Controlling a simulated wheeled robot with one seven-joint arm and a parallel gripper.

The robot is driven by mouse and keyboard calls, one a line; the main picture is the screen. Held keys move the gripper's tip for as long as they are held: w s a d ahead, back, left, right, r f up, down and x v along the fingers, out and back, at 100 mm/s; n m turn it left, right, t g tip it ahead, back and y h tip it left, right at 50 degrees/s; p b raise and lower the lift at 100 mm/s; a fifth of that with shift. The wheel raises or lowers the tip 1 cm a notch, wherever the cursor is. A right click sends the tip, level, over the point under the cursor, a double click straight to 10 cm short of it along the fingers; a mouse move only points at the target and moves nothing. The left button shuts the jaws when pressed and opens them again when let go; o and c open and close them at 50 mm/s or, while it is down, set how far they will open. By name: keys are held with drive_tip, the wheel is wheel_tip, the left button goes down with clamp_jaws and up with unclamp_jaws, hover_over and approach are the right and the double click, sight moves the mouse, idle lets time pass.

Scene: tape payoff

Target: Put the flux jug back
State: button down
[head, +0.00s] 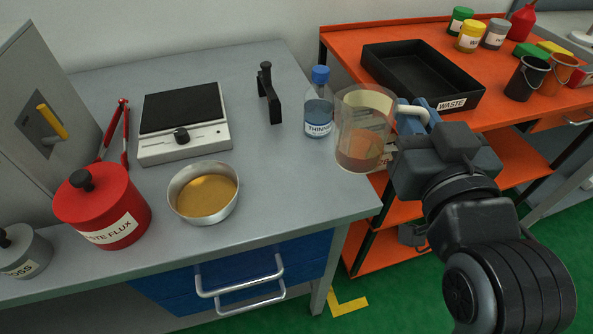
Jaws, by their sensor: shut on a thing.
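A clear jug (362,122) with a little brownish liquid at its bottom is upright, right of the grey bench's right edge in the picture and in front of the orange cart. It seems to be the flux jug; a label on it is too faint to read. My gripper (416,114) comes from the right and is shut on the jug's pale handle. The fingertips are partly hidden by the handle and the gripper body. Whether the jug's base touches anything is not clear.
A blue-capped THINNER bottle (319,104) stands close left of the jug. A black stand (268,95), hotplate (183,122), pan of amber liquid (204,194) and red WASTE FLUX pot (102,207) occupy the bench. A black WASTE tray (470,96) sits on the orange cart (340,38).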

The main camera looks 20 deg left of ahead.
drive_tip(key=shift+w+a+f+b, duration=0.25)
drive_tip(key=shift+a+f+b, duration=0.05)
drive_tip(key=shift+a+f, duration=1.25)
drive_tip(key=shift+w+a+f+b, duration=0.3)
drive_tip(key=shift+a+f, duration=1)
drive_tip(key=shift+f, duration=0.4)
drive_tip(key=shift+w+a+f+b, duration=0.2)
drive_tip(key=shift+a+f+b, duration=0.1)
drive_tip(key=shift+a+f, duration=1.25)
drive_tip(key=shift+d+f, duration=0.1)
drive_tip(key=shift+f, duration=0.05)
drive_tip(key=shift+f, duration=0.15)
drive_tip(key=c, duration=1.1)
unclamp_jaws()
